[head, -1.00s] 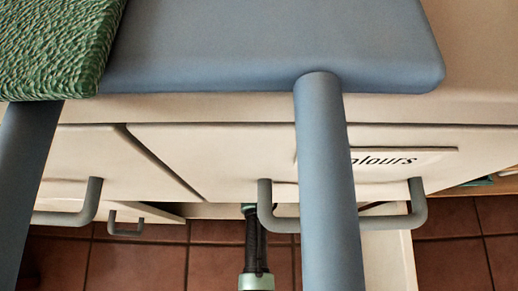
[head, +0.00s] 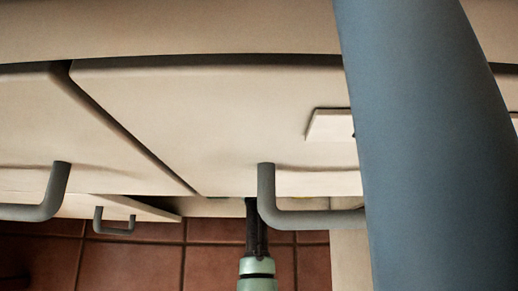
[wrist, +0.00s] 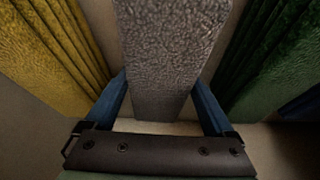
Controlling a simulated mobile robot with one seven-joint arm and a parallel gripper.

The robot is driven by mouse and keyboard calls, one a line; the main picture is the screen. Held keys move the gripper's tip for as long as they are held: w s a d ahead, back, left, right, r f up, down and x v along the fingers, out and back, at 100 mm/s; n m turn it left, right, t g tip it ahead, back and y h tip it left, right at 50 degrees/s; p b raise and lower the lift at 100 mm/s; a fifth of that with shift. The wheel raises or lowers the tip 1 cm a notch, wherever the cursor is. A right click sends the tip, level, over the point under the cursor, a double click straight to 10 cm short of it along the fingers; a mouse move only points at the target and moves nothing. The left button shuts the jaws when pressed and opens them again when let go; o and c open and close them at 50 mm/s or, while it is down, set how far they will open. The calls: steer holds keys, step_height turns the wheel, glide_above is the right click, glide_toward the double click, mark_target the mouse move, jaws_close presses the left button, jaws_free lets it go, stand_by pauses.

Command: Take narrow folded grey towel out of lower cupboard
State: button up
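In the wrist view, the narrow folded grey towel (wrist: 165,60) stands in the middle with its textured face toward me. My gripper (wrist: 160,80) is open, with one blue finger on each side of the towel. Narrow gaps seem to show beside the towel, and I cannot tell whether either finger touches it. The fingertips are partly lost behind the towel's sides. In the head view, only the dark and mint-green back part of my gripper (head: 257,235) shows below the drawer front; its fingers and the towel are hidden there.
A yellow folded towel (wrist: 55,60) stands close on the left and a green one (wrist: 265,55) close on the right. In the head view, a drawer front (head: 200,120) with a grey handle (head: 300,220) overhangs my arm. A thick blue-grey post (head: 425,130) blocks the right.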

steer(key=c, duration=0.7)
steer(key=shift+c, duration=0.2)
steer(key=shift+r, duration=0.15)
